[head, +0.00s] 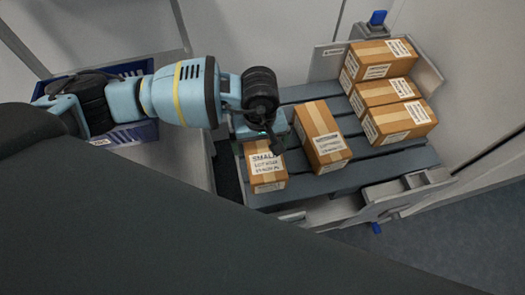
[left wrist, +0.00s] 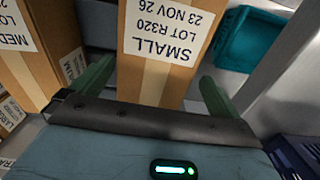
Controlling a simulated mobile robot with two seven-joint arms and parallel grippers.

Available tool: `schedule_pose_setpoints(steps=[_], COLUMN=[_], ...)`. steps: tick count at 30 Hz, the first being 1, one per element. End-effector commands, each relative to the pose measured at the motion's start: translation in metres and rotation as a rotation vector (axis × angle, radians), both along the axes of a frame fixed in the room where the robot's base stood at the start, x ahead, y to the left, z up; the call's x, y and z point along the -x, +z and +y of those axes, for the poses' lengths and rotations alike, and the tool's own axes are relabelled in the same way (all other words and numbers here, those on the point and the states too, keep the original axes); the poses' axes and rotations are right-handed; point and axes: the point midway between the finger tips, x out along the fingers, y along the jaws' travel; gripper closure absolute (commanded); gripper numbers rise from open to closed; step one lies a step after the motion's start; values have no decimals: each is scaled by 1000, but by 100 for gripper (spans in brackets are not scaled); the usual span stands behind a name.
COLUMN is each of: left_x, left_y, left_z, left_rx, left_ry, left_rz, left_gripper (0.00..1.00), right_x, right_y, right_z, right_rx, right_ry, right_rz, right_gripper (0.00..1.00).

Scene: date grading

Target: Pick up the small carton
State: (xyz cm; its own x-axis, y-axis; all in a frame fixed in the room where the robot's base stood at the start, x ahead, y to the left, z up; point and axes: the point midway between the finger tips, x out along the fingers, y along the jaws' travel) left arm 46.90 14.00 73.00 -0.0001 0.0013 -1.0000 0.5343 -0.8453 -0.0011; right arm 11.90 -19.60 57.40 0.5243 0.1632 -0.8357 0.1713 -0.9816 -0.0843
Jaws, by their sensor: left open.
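The small carton (head: 267,173) is a brown box with tan tape and a white label. It stands at the left end of the grey slatted platform (head: 365,158). My left gripper (head: 264,145) is over its far part, pointing down. In the left wrist view the small carton (left wrist: 165,80) lies between the two green fingers, one on each side. Its label reads SMALL, upside down. The fingers are open, and a gap shows at the right finger; contact at the left one cannot be told. The far end of the carton is hidden by my gripper in the head view. My right gripper is not in view.
A larger carton (head: 322,138) stands close to the right; its label starts MED in the left wrist view (left wrist: 35,50). Several more cartons (head: 388,92) stand at the platform's right end. A blue crate (head: 128,137) is at the left. A teal bin (left wrist: 250,40) shows in the wrist view.

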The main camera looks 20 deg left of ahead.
Motion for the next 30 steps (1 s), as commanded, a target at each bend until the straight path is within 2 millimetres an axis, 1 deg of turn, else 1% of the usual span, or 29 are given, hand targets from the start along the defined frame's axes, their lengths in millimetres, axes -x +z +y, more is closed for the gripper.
schedule_pose_setpoints(steps=[5, 12, 15, 18, 24, 26, 30], left_x=[0, 0, -1, -1, -1, -1, -1], left_y=[-5, -39, -48, -52, -53, -52, -52], left_z=[-1, -6, -6, -6, -5, -6, -6], left_rx=[1, 1, 1, 1, 1, 1, 1], left_ry=[0, 0, 0, 1, 0, 0, 0], left_rz=[2, 3, 2, 1, 0, 0, 0], left_gripper=[0, 0, 0, 0, 0, 7, 25], right_x=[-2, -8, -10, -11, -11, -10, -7], right_y=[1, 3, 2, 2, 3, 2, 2], right_z=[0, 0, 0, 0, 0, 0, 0], right_rx=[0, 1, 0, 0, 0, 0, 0], right_ry=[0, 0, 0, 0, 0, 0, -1], right_rz=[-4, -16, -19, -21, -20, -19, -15], right_gripper=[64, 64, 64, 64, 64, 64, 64])
